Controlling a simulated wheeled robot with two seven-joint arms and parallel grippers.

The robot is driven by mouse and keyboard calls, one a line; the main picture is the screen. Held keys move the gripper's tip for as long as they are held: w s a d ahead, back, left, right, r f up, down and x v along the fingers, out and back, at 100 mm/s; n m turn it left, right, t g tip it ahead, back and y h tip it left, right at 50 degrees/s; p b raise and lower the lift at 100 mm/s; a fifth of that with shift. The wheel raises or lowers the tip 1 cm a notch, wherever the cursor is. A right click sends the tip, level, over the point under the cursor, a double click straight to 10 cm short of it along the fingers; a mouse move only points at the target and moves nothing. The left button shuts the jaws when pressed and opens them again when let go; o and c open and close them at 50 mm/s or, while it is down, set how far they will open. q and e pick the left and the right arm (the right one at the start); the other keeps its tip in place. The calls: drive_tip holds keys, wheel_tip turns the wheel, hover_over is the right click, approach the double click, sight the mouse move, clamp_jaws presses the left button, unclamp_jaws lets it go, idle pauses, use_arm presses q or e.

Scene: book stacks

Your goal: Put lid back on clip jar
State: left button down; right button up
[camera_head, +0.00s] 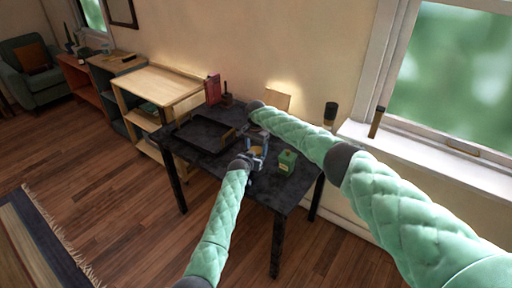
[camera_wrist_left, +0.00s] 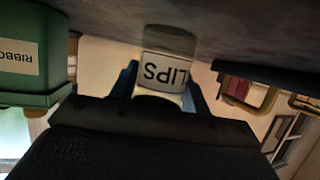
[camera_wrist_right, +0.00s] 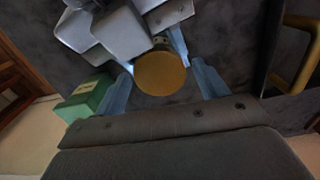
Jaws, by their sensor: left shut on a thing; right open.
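The clip jar (camera_wrist_left: 165,70), a clear jar with a white label showing "LIPS" upside down, is between the blue fingers of my left gripper (camera_wrist_left: 163,85), which is shut on it. A round golden lid (camera_wrist_right: 160,74) shows from above in the right wrist view, between the spread fingers of my right gripper (camera_wrist_right: 162,80). My right gripper is open. The lid hides most of what is below it, and I cannot tell whether it rests seated on the jar. In the head view both grippers meet over the dark table (camera_head: 225,165).
A green box (camera_head: 287,161) labelled "RIBBO…" stands close on the right; it also shows in the left wrist view (camera_wrist_left: 30,55). A dark tray (camera_head: 204,136) with wooden handles lies on the left. A red book (camera_head: 213,89) stands at the back. The table's front strip is clear.

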drive_tip(key=shift+c, duration=0.4)
drive_tip(key=c, duration=0.9)
drive_tip(key=shift+m, duration=1.7)
drive_tip(key=o, duration=1.1)
drive_tip(key=shift+r, duration=0.1)
drive_tip(key=shift+r, duration=2.2)
drive_tip(key=shift+r, duration=0.1)
drive_tip(key=shift+c, duration=0.6)
